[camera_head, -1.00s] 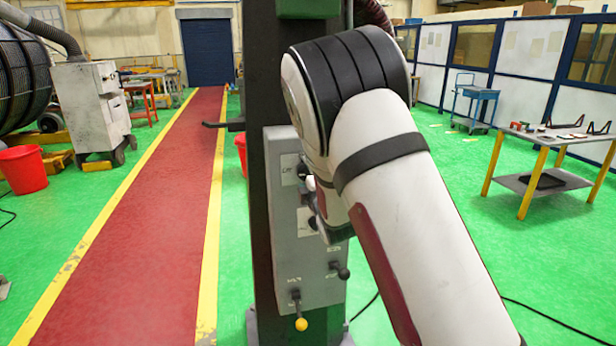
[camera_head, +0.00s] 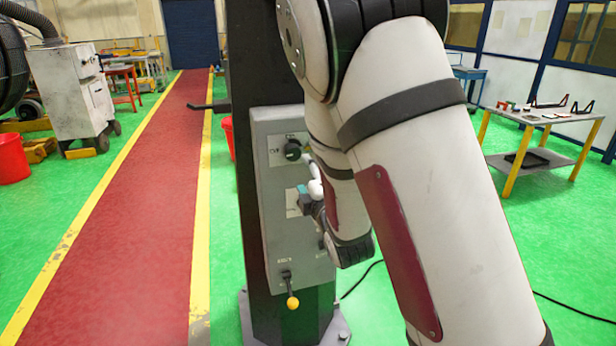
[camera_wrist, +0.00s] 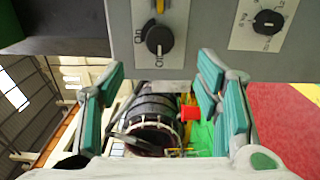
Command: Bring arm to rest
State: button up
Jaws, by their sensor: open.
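My white arm, with black bands and a dark red panel, fills the right middle of the head view, its elbow cut by the top edge. My gripper shows partly there (camera_head: 306,198), in front of the grey control panel (camera_head: 268,222) and largely hidden by my arm. In the wrist view my gripper (camera_wrist: 160,100) is open, its green-padded fingers wide apart with nothing between them. The panel (camera_wrist: 205,55) spans the top of that view, with a black knob (camera_wrist: 159,40) nearest the fingers and another knob (camera_wrist: 268,22) at the right. I cannot tell whether anything touches the panel.
The panel is on a dark column (camera_head: 252,60), with a yellow-tipped lever (camera_head: 292,302) low on it. A work table (camera_head: 545,117) stands at right. A grey machine (camera_head: 75,95) and red bucket (camera_head: 14,160) are at left. The red walkway (camera_head: 140,200) is clear.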

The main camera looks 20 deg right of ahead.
jog(key=s+r+m+g, duration=0.2)
jog(key=s+m+g, duration=0.2)
jog(key=s, duration=0.7)
jog(key=s+r+m+g, duration=0.3)
jog(key=s+m, duration=0.5)
jog(key=s, duration=0.4)
jog(key=s+r+m+g, duration=0.3)
jog(key=s+m+g, duration=0.2)
jog(key=s, duration=0.6)
jog(key=shift+s+m, duration=0.35)
jog(key=shift+m, duration=0.25)
jog(key=shift+r, duration=0.15)
